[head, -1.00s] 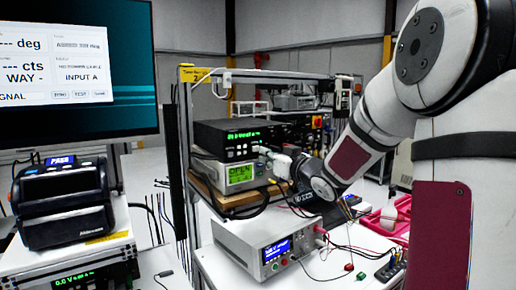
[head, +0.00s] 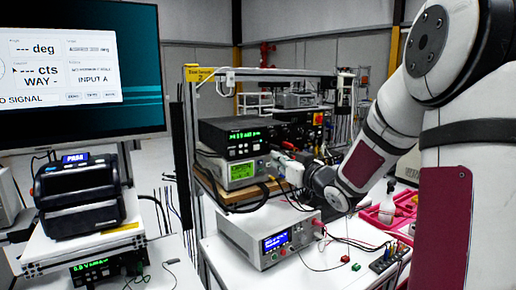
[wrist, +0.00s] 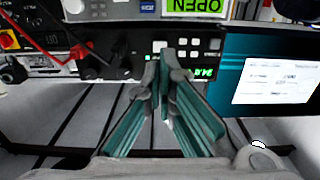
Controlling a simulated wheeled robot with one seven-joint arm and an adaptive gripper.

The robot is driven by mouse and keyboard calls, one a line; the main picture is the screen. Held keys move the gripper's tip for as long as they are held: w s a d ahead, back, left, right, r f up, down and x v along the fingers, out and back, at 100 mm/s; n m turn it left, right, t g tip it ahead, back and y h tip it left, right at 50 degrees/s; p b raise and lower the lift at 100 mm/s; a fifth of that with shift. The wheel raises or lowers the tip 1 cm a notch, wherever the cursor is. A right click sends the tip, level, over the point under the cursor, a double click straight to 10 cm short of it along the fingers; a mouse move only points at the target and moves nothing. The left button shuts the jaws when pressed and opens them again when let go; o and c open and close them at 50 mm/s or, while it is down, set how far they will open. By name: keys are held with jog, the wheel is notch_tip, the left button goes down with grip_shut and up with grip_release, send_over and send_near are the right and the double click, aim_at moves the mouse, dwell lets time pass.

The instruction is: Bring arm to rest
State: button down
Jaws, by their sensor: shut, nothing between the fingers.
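My arm (head: 385,135) comes in from the right in the head view, with its elbow high and its wrist lower. My gripper (head: 276,160) points left, in front of the stacked bench instruments. In the wrist view my gripper (wrist: 164,58) has its green-padded fingers brought together at the tips, with nothing between them. The fingertips appear in front of the black instrument's panel; whether they touch it cannot be told.
A black instrument (head: 232,136) sits above a green-screen meter (head: 230,172) on a shelf. A white power supply (head: 268,238), cables and a pink tray (head: 385,215) lie below. A monitor (head: 80,75) and label printer (head: 78,195) stand left. Aisle floor lies between.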

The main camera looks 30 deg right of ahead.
dwell(0.4)
jog(key=s+a+f+g, duration=0.2)
jog(key=s+a+g, duration=0.2)
jog(key=s+a, duration=0.3)
jog(key=s+a+f+g+b, duration=0.1)
jog(key=s+a+g, duration=0.3)
jog(key=s, duration=0.9)
jog(key=s+a+f+g, duration=0.2)
jog(key=s+a+g, duration=0.2)
jog(key=s+a, duration=0.6)
jog(key=shift+a+f+h, duration=0.3)
jog(key=shift+a+f, duration=0.05)
jog(key=shift+a, duration=0.2)
jog(key=shift+s, duration=0.1)
